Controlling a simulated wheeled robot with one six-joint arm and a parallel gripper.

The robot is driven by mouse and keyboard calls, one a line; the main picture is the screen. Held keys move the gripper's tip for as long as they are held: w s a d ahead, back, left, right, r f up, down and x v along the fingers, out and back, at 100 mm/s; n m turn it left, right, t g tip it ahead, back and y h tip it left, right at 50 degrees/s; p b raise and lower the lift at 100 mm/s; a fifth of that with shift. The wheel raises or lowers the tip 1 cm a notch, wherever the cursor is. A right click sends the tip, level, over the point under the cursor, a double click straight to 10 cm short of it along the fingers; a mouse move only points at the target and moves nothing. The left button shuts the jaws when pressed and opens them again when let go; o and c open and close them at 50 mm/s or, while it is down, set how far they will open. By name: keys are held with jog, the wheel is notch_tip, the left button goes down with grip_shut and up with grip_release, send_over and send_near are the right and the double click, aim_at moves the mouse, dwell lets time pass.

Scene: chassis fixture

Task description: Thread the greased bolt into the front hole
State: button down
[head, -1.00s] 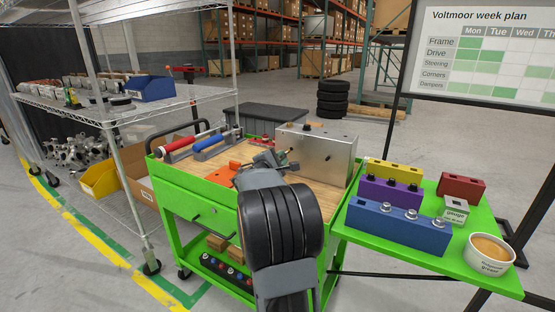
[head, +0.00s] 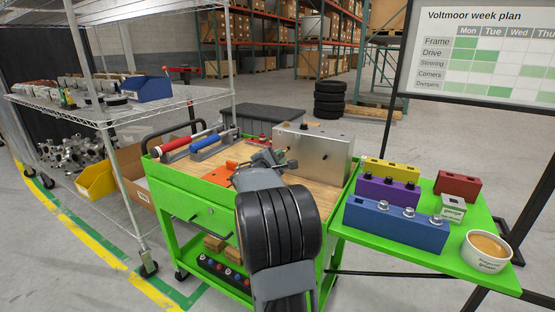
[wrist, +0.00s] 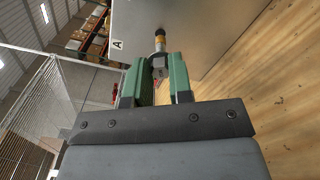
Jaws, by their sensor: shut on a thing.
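My gripper (wrist: 160,85) has green fingers and is shut on the bolt (wrist: 160,46). In the wrist view the bolt's grey head sits between the fingertips, and its yellow-coated shank points away toward the face of the metal box (wrist: 190,25). The shank's far end is at or very close to that face; I cannot tell whether it is inside a hole. In the head view my gripper (head: 272,160) is at the left side of the silver box (head: 318,152), and my arm hides part of the cart top. The front hole cannot be made out clearly.
The green cart (head: 190,193) carries red and blue handled tools (head: 205,138). A green side shelf (head: 400,250) holds a blue bolt block (head: 395,224), purple, yellow and red blocks, a gauge box (head: 452,208) and a grease tub (head: 488,248). A wire rack stands left.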

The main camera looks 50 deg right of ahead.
jog(key=shift+d, duration=0.2)
jog(key=shift+w+d, duration=0.15)
jog(key=shift+d, duration=0.35)
jog(key=shift+d+b, duration=0.15)
jog(key=shift+b, duration=0.2)
jog(key=shift+w+d, duration=0.15)
jog(key=shift+d, duration=0.4)
jog(key=shift+w+d, duration=0.1)
jog(key=shift+d, duration=0.1)
dwell(0.4)
jog(key=shift+w+d+b, duration=0.1)
jog(key=shift+d+b, duration=0.25)
jog(key=shift+d, duration=0.1)
jog(key=shift+d+b, duration=0.1)
jog(key=shift+b, duration=0.25)
jog(key=shift+r, duration=0.1)
